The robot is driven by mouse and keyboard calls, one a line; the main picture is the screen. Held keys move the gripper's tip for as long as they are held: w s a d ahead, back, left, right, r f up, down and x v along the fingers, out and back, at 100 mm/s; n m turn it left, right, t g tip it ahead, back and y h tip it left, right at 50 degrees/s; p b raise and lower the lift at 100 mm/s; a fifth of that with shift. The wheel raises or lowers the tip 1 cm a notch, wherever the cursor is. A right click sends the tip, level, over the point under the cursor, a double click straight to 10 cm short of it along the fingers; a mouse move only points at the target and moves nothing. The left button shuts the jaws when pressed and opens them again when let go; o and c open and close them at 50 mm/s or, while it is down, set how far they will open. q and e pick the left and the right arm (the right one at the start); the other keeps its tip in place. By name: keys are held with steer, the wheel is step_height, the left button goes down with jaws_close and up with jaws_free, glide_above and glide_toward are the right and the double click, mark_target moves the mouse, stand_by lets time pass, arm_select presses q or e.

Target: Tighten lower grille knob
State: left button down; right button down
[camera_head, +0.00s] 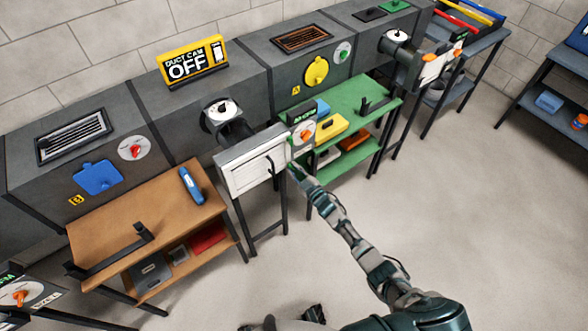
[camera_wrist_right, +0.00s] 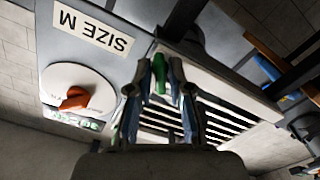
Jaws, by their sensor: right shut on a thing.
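The white slatted grille (camera_head: 250,172) is on the front of a box on black legs, in the middle of the head view. Its slats (camera_wrist_right: 195,118) also show in the right wrist view, right of my fingers. My right gripper (camera_head: 291,168) is at the grille's right edge. In the wrist view my right gripper (camera_wrist_right: 160,85) is shut on a small green knob (camera_wrist_right: 159,74), which shows between the fingertips. The fingers hide part of the knob, and I cannot tell how far it is turned.
Beside the grille is a panel with an orange dial knob (camera_head: 305,134), marked SIZE M in the wrist view. A green table (camera_head: 345,108) stands to the right, and a brown table (camera_head: 125,205) with a dark handle to the left. The floor in front is clear.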

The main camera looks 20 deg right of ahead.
steer(key=m, duration=0.2)
steer(key=f+m, duration=0.1)
steer(key=m, duration=0.2)
steer(key=shift+s+m, duration=0.2)
steer(key=shift+m, duration=0.1)
steer(key=shift+s, duration=0.1)
stand_by(0.4)
steer(key=c, duration=1.4)
jaws_free()
steer(key=shift+o, duration=0.9)
steer(key=shift+w, duration=0.25)
steer(key=v, duration=1.2)
steer(key=shift+p, duration=0.3)
steer(key=shift+r, duration=0.1)
